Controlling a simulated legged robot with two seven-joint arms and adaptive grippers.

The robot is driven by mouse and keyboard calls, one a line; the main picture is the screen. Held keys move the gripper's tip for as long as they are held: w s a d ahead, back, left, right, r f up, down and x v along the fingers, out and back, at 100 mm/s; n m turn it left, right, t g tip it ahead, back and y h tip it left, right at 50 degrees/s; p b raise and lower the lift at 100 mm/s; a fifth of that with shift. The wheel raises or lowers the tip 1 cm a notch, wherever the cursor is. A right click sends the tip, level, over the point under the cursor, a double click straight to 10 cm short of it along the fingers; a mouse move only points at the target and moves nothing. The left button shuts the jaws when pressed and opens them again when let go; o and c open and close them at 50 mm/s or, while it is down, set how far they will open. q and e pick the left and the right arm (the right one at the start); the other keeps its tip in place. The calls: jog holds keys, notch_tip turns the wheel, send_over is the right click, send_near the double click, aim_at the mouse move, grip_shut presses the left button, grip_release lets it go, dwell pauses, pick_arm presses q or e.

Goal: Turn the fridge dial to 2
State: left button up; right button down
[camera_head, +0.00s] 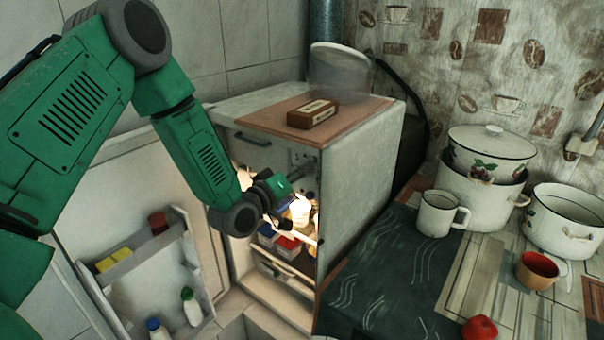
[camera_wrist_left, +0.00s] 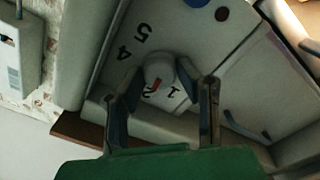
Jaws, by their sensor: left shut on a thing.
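The fridge (camera_head: 362,170) stands open at the centre of the head view. In the left wrist view its dial (camera_wrist_left: 160,66) is a pale round knob with a red mark, on a panel printed with dark numerals. The 5, 4 and 1 read clearly; the numeral by the red mark looks like a 2, partly covered. The red mark points toward it. My left gripper (camera_wrist_left: 160,84) is shut on the dial, one finger on each side. In the head view the left gripper (camera_head: 305,166) reaches the upper inside of the fridge, and the dial is hard to make out. My right gripper is not in view.
The open fridge door (camera_head: 130,205) with bottles on its shelves is at the left. Lit shelves with boxes lie below the gripper. A brown box (camera_head: 313,113) lies on the fridge top. A mug (camera_head: 437,214), pots (camera_head: 478,200) and a red fruit (camera_head: 479,328) stand on the right counter.

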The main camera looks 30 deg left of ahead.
pick_arm(q)
jog(key=shift+w+a+r, duration=0.1)
jog(key=shift+a+r, duration=0.1)
jog(key=o, duration=1.1)
jog(key=shift+a+f, duration=0.1)
jog(key=shift+f, duration=0.1)
jog(key=s, duration=0.8)
jog(key=s+a, duration=0.1)
jog(key=s, duration=0.3)
jog(key=shift+f, duration=0.1)
